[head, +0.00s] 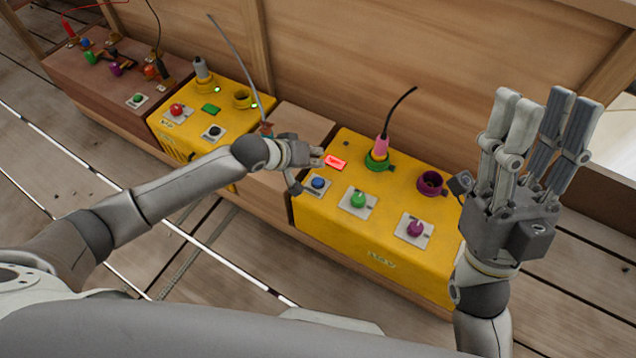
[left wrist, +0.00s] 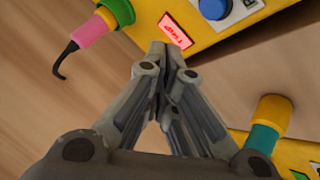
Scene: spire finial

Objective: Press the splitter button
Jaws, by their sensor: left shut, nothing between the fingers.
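A yellow box (head: 312,213) on the right half of the bench carries a blue button (head: 318,183), a green button (head: 358,199) and a purple button (head: 415,229), each on a pale plate. A lit red display (head: 335,162) sits behind the blue button. No label clearly says which button is the splitter. My left gripper (head: 318,157) is shut and empty, its fingertips beside the red display. In the left wrist view its fingertips (left wrist: 168,50) are near the display (left wrist: 175,30) and the blue button (left wrist: 214,8). My right gripper (head: 532,110) is open and empty, fingers up.
A pink plug (head: 381,147) with a black cable stands in a green socket; an empty purple socket (head: 430,183) is beside it. A second yellow box (head: 228,129) and a brown box (head: 118,72) stand left. A wooden panel (head: 420,60) rises behind.

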